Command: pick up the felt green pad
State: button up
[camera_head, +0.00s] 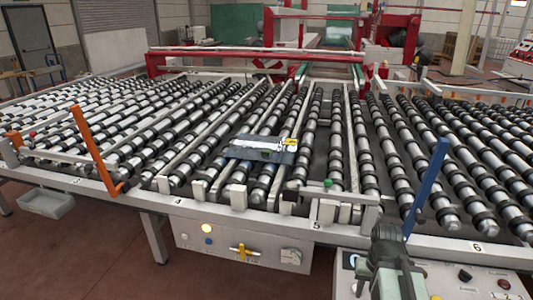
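A small green item (328,183) sits at the front end of the roller bed. It is too small to tell whether it is the felt green pad. A blue-grey tray (240,153) lies on the middle rollers and holds a few small items, some pale and one with yellow on it. I cannot make out a felt pad among them for sure. My gripper (387,236) is dark and shows at the lower right, in front of the machine's front rail. It is apart from the tray and from the green item. I cannot tell whether its fingers are open.
Rows of rollers (203,123) fill the table. An orange upright bar (90,142) stands at the front left and a blue one (426,186) at the front right. A control panel (240,245) hangs below the front rail. A grey bin (46,203) is at left.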

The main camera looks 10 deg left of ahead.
aim_at(265, 151)
jog(key=k, duration=0.65)
jog(key=u, duration=0.3)
jog(key=i, duration=0.85)
jog(key=u, duration=0.8)
jog(key=i, duration=0.75)
jog(key=u, duration=0.15)
jog(key=k, duration=0.8)
jog(key=u, duration=0.2)
jog(key=i, duration=0.45)
jog(key=z, duration=0.05)
